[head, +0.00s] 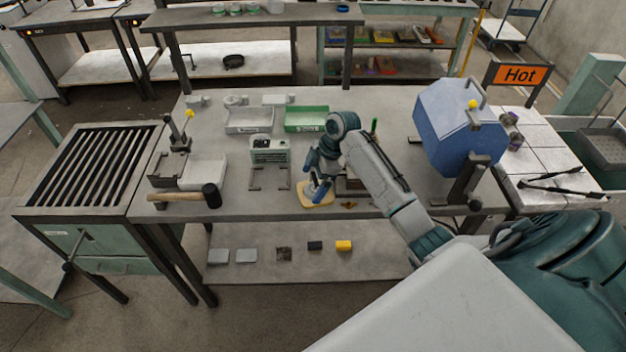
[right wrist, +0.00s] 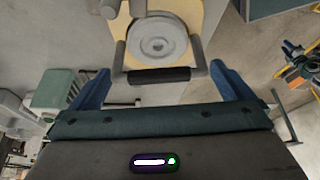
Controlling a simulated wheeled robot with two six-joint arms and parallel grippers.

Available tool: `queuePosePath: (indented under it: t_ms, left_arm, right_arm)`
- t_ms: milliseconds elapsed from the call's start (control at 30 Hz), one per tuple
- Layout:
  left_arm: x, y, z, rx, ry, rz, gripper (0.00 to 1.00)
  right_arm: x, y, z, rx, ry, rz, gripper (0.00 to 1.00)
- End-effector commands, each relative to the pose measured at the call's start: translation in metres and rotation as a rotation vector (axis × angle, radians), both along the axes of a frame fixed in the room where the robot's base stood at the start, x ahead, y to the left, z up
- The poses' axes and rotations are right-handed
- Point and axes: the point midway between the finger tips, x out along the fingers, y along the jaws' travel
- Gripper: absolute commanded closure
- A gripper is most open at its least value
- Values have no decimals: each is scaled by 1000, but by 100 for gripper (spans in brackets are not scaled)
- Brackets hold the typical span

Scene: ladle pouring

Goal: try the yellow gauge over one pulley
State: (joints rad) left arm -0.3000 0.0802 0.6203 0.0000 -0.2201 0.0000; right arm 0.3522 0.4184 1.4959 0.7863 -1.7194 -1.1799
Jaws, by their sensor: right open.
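A pale yellow plate (head: 316,200) lies near the table's front edge, below my right gripper (head: 320,188). In the right wrist view the yellow plate (right wrist: 197,16) has a round grey disc (right wrist: 158,40) at its middle and a grey bracket with a black grip (right wrist: 158,76). I cannot tell whether the disc is a pulley or part of the plate. My right gripper (right wrist: 163,88) is open, its blue fingers either side of the black grip and apart from it. A small orange-yellow piece (head: 348,206) lies just right of the plate. My left gripper is not in view.
A mallet (head: 187,195) lies at the table's front left. A green-and-white box (head: 269,150) stands behind my gripper's left side. A grey tray (head: 249,120) and green tray (head: 307,118) stand at the back. A blue drum (head: 455,125) stands right, near a "Hot" sign (head: 519,75).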

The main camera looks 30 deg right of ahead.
Motion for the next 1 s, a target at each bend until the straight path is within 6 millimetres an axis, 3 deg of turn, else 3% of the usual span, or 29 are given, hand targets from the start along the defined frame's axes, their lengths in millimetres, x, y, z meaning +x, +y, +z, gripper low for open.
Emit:
queuePosePath:
  t_ms: [533,700,1000]
  left_arm:
    - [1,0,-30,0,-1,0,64]
    - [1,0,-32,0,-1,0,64]
    - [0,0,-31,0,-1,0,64]
  right_arm:
    - [-11,-34,85,-3,-3,-1,0]
    - [-13,-38,97,-2,-3,0,0]
    - [-13,-38,98,-1,-2,0,0]
